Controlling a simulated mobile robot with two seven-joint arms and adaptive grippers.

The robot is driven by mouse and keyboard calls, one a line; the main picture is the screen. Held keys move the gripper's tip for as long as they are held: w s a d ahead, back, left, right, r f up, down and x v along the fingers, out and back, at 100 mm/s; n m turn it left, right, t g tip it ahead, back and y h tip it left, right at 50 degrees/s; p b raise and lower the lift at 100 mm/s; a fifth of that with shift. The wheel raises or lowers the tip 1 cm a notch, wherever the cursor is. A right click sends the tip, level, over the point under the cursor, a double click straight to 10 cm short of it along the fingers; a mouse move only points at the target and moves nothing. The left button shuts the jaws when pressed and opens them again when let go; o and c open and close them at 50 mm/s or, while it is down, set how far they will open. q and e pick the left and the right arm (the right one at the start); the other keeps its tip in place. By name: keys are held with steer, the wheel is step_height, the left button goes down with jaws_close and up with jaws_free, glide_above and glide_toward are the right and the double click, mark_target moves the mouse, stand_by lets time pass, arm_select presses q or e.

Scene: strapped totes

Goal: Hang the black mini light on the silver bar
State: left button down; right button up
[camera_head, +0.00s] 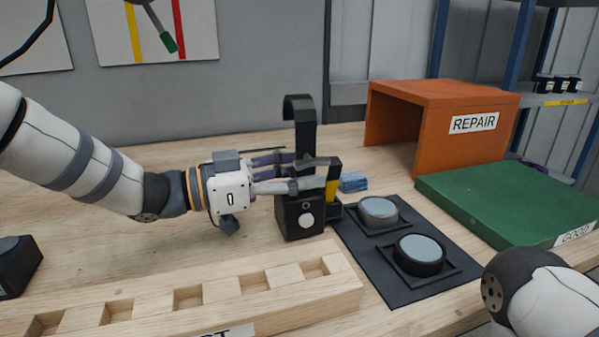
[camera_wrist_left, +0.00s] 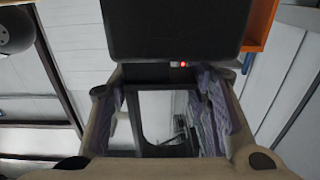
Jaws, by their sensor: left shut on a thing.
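The black mini light (camera_head: 300,215) is a dark block with a pale round spot on its front and a tall black hook rising above it. It is upright near the middle of the table. My left gripper (camera_head: 308,176) comes in from the left and is shut on it, just below the hook. I cannot tell whether its base touches the table. In the left wrist view, its black body (camera_wrist_left: 175,28) with a small red lamp fills the top, and its frame shows between the fingers (camera_wrist_left: 165,110). I make out no silver bar. My right gripper is out of view.
A black mat (camera_head: 425,290) with two round grey-topped pieces lies right of the light. A yellow-and-black item (camera_head: 333,182) and blue cloth (camera_head: 353,182) are close behind. An orange REPAIR box (camera_head: 462,145), green GOOD mat (camera_head: 500,200) and slotted wooden block (camera_head: 225,270) surround this area.

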arm_select(q)
steer(key=c, duration=0.8)
jaws_free()
steer(key=shift+f, duration=0.1)
steer(key=shift+c, duration=0.2)
steer(key=shift+a+r, duration=0.15)
steer(key=shift+r, duration=0.05)
steer(key=v, duration=1.1)
steer(key=shift+s+a, duration=0.2)
steer(key=shift+a, duration=0.15)
steer(key=shift+f, duration=0.1)
